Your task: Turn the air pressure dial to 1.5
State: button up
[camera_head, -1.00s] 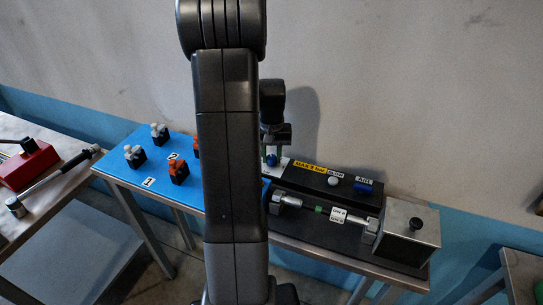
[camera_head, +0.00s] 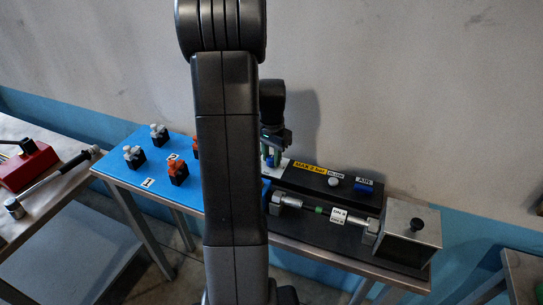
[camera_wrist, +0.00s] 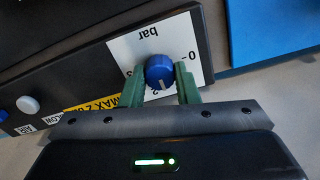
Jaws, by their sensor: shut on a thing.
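The air pressure dial is a blue round knob (camera_wrist: 160,71) on a white scale plate (camera_wrist: 128,50) marked "bar", with 0 at the right edge. A short white line on the knob points down in the wrist view, toward my gripper's body. Some scale marks are hidden by the fingers. My gripper (camera_wrist: 161,80) has its two green fingers shut on the knob, one on each side. In the head view, my gripper (camera_head: 272,154) is at the left end of the black panel, and the knob (camera_head: 269,162) shows only in part.
The black panel (camera_head: 312,178) carries a yellow "MAX 2 bar" label, a white button (camera_head: 334,182) and a blue button (camera_head: 365,187). A metal cylinder rig and grey box (camera_head: 410,235) stand in front. A blue board (camera_head: 150,170) with several small valves lies left. A wall stands behind.

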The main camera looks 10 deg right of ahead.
aim_at(271, 158)
dwell(0.4)
jog(key=o, duration=1)
notch_tip(271, 158, up, 14)
jog(key=shift+f, duration=0.1)
jog(key=shift+f, duration=0.1)
notch_tip(271, 158, down, 14)
jog(key=shift+r, duration=0.15)
jog(key=shift+r, duration=0.1)
dwell(0.4)
